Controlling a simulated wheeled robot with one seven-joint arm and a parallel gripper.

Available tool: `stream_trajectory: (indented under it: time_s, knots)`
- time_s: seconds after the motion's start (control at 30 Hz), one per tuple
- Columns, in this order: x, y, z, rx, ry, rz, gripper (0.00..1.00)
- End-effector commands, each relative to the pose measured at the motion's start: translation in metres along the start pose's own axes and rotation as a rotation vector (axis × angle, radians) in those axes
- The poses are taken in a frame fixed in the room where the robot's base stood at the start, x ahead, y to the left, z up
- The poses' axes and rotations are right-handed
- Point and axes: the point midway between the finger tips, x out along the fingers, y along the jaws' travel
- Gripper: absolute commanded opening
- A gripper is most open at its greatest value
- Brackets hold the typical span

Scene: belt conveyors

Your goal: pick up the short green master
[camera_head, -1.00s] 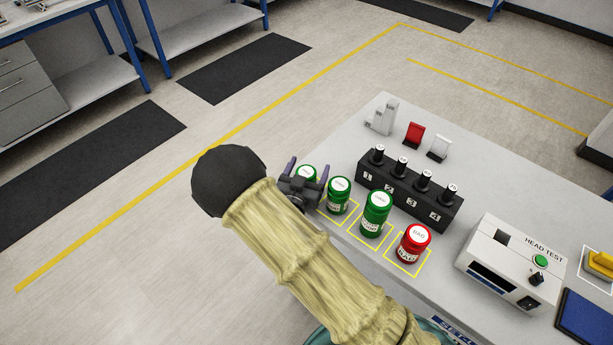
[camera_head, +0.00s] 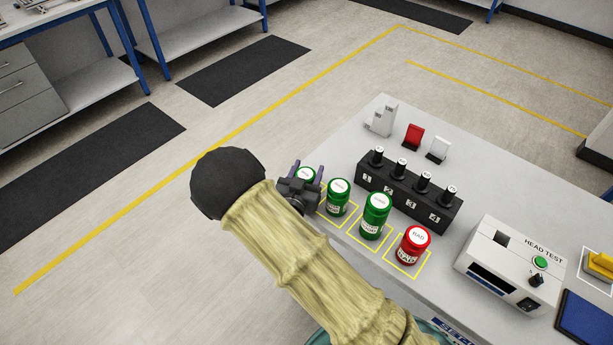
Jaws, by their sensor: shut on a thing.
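Three green jars with white lids and a red jar (camera_head: 412,246) marked BAD stand in a row along the table's front edge. The leftmost green jar (camera_head: 306,173) is mostly hidden behind my gripper; its white lid shows between the fingers. My gripper (camera_head: 307,174) is shut on this jar from the front left. The second green jar (camera_head: 338,198) is short and stands just right of my gripper. The third green jar (camera_head: 376,216) is clearly taller. The label wording on the green jars is too small to read.
A black block (camera_head: 408,192) with several numbered black plugs stands close behind the jars. A white head test box (camera_head: 510,262) is at the right. Small grey, red and white pieces (camera_head: 413,136) stand at the back. Open floor lies left of the table.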

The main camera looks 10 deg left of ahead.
Motion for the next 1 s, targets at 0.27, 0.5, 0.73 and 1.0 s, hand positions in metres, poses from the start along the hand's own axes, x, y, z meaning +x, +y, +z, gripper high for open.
stream_trajectory:
  time_s: [0.27, 0.5, 0.73, 1.0]
  knots:
    - [0.0, 0.0, -0.019, 0.004, 0.003, 0.001, 0.2]
    - [0.0, 0.0, -0.058, 0.006, 0.003, 0.001, 0.2]
    - [0.0, 0.0, -0.091, 0.003, 0.002, 0.0, 0.2]
    - [0.0, 0.0, -0.101, 0.0, 0.001, 0.0, 0.2]
